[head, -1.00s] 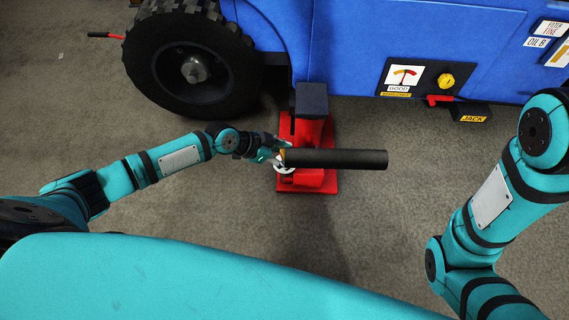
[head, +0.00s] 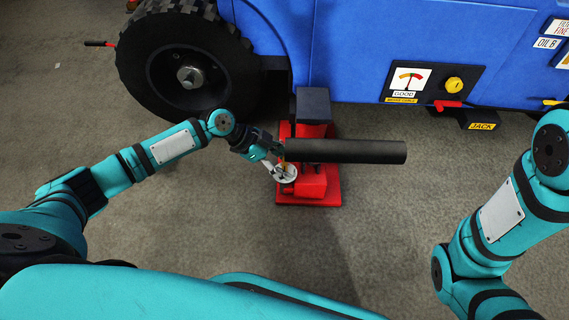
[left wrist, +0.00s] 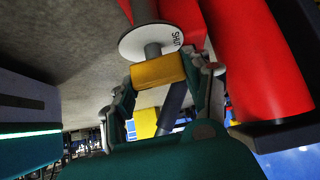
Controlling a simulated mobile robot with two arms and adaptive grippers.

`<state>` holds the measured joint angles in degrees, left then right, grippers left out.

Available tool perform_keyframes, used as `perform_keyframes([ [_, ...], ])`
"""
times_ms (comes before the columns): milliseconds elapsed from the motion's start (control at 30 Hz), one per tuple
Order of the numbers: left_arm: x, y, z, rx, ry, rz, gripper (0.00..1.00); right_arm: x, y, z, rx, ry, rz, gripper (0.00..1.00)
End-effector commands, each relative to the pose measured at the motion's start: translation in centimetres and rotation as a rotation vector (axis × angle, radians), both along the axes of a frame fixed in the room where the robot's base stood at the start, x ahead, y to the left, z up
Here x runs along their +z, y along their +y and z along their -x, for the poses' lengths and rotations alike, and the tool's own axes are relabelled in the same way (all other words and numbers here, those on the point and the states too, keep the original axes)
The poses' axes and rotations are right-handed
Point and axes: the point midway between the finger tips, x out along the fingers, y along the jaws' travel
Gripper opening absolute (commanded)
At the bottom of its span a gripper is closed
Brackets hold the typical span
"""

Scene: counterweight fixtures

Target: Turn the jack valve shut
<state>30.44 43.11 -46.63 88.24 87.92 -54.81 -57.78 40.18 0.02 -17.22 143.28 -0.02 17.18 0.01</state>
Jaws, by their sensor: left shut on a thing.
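The red jack (head: 313,183) stands on the floor in front of the blue vehicle, with a black bar (head: 350,151) sticking out to the right. On its left side is a white valve disc (head: 286,175). In the left wrist view the disc (left wrist: 135,45) carries the word SHUT, and a yellow valve handle (left wrist: 158,70) stands at its stem. My left gripper (head: 275,158) is shut on this yellow handle; its fingers (left wrist: 163,78) lie on both sides of it. Part of the handle is hidden in the head view. My right gripper is out of view; only its arm shows.
The blue vehicle (head: 370,50) and its black tyre (head: 187,75) stand close behind the jack. The floor in front is free.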

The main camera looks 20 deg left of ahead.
Motion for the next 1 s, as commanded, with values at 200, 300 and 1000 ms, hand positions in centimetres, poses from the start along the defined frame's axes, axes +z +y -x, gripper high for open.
perform_keyframes([
  [200, 0.0, -0.1, 0.1, -0.003, 0.001, 0.000, 0.18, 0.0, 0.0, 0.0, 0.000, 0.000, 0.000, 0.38],
  [300, -0.1, -0.1, 0.1, -0.003, 0.001, 0.000, 0.61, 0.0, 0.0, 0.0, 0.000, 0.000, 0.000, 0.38],
  [1000, 3.3, 3.3, 0.8, 0.001, -0.001, -0.002, 0.75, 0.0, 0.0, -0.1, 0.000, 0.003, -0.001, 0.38],
])
